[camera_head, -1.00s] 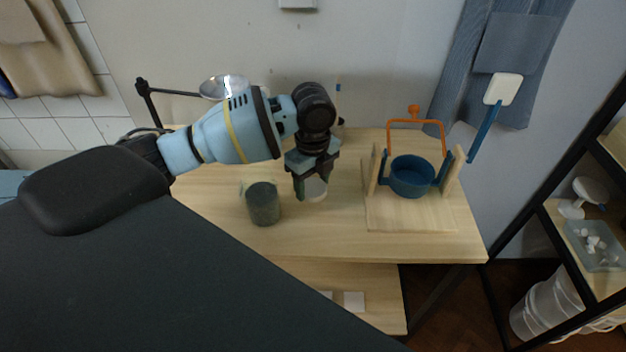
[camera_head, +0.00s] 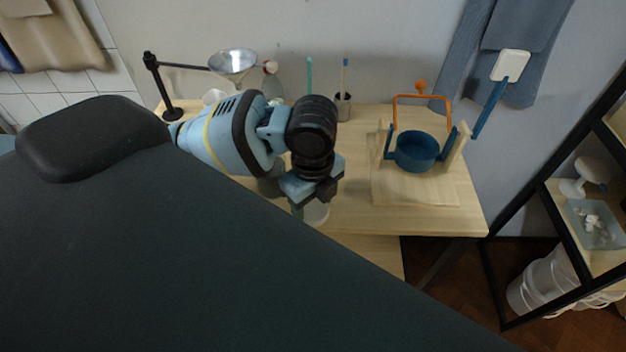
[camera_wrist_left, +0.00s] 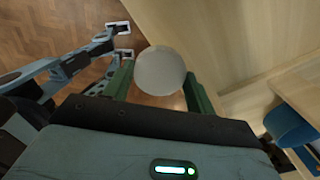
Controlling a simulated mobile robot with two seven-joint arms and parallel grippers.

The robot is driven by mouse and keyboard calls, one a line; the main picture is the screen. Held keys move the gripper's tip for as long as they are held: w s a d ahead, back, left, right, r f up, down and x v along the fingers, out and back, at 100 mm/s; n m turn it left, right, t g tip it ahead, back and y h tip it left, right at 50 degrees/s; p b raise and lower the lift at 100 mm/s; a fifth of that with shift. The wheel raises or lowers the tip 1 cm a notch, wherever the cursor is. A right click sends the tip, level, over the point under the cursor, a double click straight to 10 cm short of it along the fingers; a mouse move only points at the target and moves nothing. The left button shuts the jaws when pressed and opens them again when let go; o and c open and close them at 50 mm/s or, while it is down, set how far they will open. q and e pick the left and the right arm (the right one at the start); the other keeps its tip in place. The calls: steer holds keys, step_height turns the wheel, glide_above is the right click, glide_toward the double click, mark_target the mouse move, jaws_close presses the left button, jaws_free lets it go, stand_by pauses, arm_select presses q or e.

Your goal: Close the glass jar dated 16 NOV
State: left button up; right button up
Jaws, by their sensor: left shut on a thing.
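My left gripper (camera_head: 310,206) is shut on a pale, round thing (camera_head: 316,214), at the front edge of the table in the head view. In the left wrist view the pale round thing (camera_wrist_left: 160,71) shows as a smooth whitish disc between the green fingers. I cannot tell whether it is the jar or its lid. A dark grey cylinder (camera_head: 270,184) stands behind my arm, partly hidden. No 16 NOV date is readable.
A wooden stand with a blue pot (camera_head: 416,151) and orange handle is on the right of the table (camera_head: 350,210). A funnel (camera_head: 233,63) on a black stand and a brush cup (camera_head: 343,106) are at the back. Parquet floor (camera_wrist_left: 60,25) lies below the gripper.

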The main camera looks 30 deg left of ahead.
arm_select(q)
steer(key=n, duration=0.3)
steer(key=w+r+n, duration=0.1)
steer(key=n, duration=0.1)
steer(key=shift+w+d+r+n, duration=0.1)
steer(key=shift+n, duration=0.2)
steer(key=n, duration=0.4)
steer(key=w+r+n, duration=0.1)
steer(key=shift+d+r+n, duration=0.1)
steer(key=shift+d+n, duration=0.05)
steer(key=shift+n, duration=0.25)
steer(key=n, duration=0.3)
steer(key=r+n, duration=0.1)
steer(key=n, duration=0.1)
steer(key=shift+w+d+r, duration=0.1)
steer(key=shift+w, duration=0.3)
steer(key=n, duration=0.3)
steer(key=r+n, duration=0.1)
steer(key=shift+w+d, duration=0.1)
steer(key=shift+w, duration=0.2)
